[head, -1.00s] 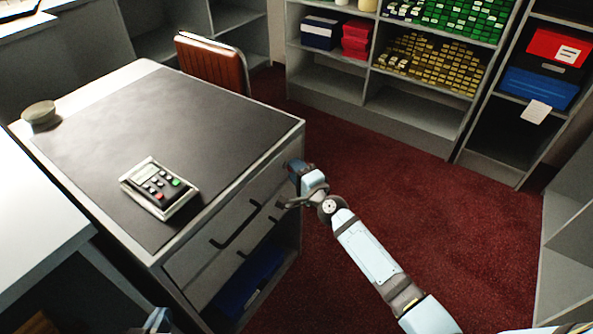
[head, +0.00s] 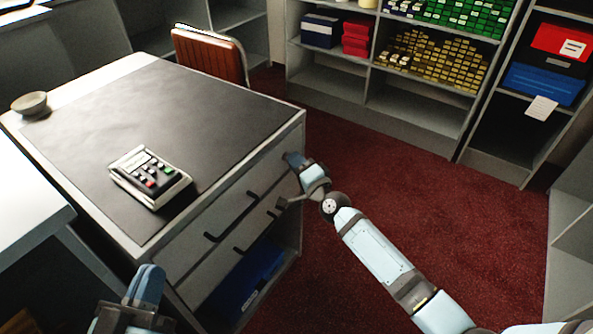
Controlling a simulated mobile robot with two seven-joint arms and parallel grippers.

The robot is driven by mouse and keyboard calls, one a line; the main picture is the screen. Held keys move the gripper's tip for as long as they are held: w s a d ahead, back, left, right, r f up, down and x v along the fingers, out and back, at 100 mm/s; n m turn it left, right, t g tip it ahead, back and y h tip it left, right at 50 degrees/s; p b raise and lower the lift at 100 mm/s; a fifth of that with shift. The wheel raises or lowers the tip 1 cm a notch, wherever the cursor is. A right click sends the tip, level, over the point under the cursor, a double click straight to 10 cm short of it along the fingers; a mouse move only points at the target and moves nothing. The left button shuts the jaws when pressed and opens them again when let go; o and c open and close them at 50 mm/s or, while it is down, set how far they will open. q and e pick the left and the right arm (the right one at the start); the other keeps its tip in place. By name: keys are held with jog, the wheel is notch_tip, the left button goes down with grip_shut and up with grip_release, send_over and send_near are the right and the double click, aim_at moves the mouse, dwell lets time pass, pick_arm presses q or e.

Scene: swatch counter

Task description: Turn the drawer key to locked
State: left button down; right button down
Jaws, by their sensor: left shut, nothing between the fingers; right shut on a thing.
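The desk's drawer unit has two drawer fronts with dark handles; the upper drawer front (head: 222,214) looks closed. My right gripper (head: 291,160) is at the upper right end of this front, below the desk top's corner. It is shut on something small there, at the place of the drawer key. The key itself is hidden by the fingers, so its angle cannot be told. My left gripper (head: 150,283) is at the bottom left, in front of the desk, shut and empty, its fingers pointing up. It touches nothing that I can see.
A card terminal (head: 150,176) lies on the dark desk mat (head: 190,105), with a small bowl (head: 30,103) at the far left corner. A brown chair (head: 210,55) stands behind the desk. A blue box (head: 248,280) sits below the drawers. Red carpet to the right is free.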

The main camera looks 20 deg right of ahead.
pick_arm(q)
notch_tip(320, 180, down, 9)
jog(key=m+g+b, duration=0.1)
jog(key=g+b, duration=0.3)
jog(key=b, duration=0.2)
jog(key=shift+d+f, duration=0.2)
jog(key=shift+d, duration=0.25)
pick_arm(e)
jog(key=n+y, duration=0.2)
jog(key=n, duration=0.4)
jog(key=n+y, duration=0.3)
jog(key=n, duration=0.3)
jog(key=n+g+y, duration=0.1)
jog(key=n+y, duration=0.2)
jog(key=n, duration=0.3)
jog(key=shift+n, duration=0.4)
pick_arm(q)
jog(key=shift+r, duration=0.1)
pick_arm(e)
jog(key=c, duration=1.2)
grip_release()
pick_arm(q)
jog(key=shift+w, duration=0.1)
pick_arm(e)
jog(key=shift+d+f, duration=0.1)
